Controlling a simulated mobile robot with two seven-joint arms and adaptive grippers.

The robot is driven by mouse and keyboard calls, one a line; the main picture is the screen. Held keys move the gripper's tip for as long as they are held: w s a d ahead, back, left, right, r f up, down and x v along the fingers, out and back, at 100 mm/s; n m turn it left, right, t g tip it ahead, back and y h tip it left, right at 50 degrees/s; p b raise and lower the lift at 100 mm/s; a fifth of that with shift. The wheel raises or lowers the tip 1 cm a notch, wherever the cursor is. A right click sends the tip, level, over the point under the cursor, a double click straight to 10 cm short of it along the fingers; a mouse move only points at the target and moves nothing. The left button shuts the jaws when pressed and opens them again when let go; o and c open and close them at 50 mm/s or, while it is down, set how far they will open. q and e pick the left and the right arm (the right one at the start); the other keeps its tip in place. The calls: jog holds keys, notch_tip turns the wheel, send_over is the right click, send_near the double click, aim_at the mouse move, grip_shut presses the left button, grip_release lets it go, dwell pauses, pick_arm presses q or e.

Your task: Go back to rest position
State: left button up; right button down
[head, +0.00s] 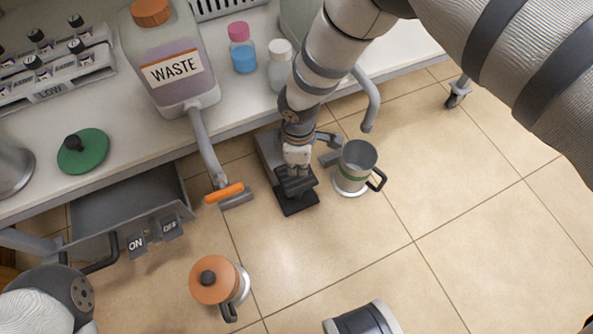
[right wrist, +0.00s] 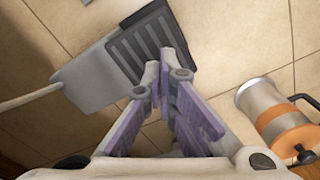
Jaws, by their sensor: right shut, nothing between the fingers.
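My right gripper (head: 295,186) points down at the floor beside the bench, above a dark ribbed pedal (head: 300,207). In the right wrist view its fingers (right wrist: 166,80) are together with nothing between them. The pedal's ribbed plate (right wrist: 146,45) lies beyond the fingertips there; I cannot tell whether they touch it. My left gripper is not in view.
A metal mug with a green band (head: 355,168) stands right of the gripper. An orange-lidded canister (head: 213,280) stands at lower left. An open drawer (head: 120,205) juts out. The bench holds a waste jug (head: 170,50) and two bottles.

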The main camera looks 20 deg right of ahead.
notch_tip(320, 180, up, 4)
jog(key=shift+f+p, duration=0.1)
jog(key=shift+p, duration=0.85)
